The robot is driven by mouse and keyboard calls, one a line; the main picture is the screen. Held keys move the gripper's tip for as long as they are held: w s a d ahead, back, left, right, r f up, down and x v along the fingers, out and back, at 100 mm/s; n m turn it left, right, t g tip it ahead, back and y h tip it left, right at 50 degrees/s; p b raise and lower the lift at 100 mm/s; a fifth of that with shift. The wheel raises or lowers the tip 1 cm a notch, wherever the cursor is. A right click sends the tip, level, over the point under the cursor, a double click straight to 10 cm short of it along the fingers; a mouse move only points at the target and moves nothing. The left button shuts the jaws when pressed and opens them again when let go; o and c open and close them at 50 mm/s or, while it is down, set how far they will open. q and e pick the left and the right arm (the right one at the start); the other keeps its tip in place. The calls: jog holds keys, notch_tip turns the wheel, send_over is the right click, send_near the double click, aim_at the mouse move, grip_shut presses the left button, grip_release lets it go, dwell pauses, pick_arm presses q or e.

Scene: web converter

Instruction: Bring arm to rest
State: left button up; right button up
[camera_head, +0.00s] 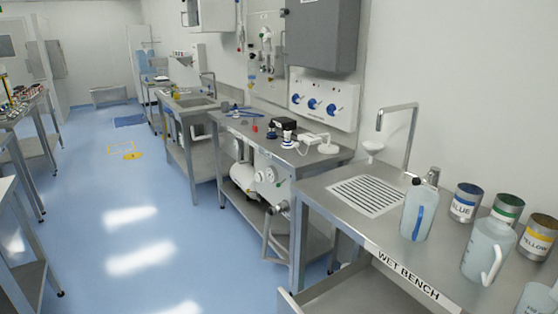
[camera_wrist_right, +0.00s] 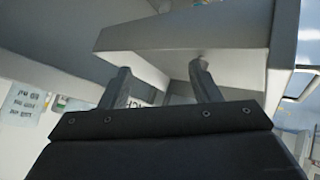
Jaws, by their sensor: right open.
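My right gripper (camera_wrist_right: 162,88) shows in the right wrist view. Its two dark fingers stand apart with nothing between them. A pale grey slab-like surface (camera_wrist_right: 190,42) fills the space just beyond the fingertips; I cannot tell whether they touch it. Neither of my arms nor grippers shows in the head view.
The wet bench (camera_head: 408,284) stands at the right with a drain grate (camera_head: 368,194), a tap (camera_head: 408,135), a jug (camera_head: 488,250), a bottle (camera_head: 419,208) and labelled cans (camera_head: 465,203). A steel table (camera_head: 290,160) adjoins it. The blue floor (camera_head: 130,220) is clear at left centre.

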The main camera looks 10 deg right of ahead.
jog(key=s+a+f+g+y, duration=0.3)
jog(key=s+a+f+g, duration=0.25)
jog(key=s, duration=0.25)
notch_tip(320, 180, down, 26)
jog(key=s+d, duration=0.1)
jog(key=d, duration=0.1)
jog(key=s+a+f+g+y, duration=0.1)
jog(key=s+f, duration=1.3)
jog(key=shift+s, duration=0.25)
jog(key=shift+g, duration=0.25)
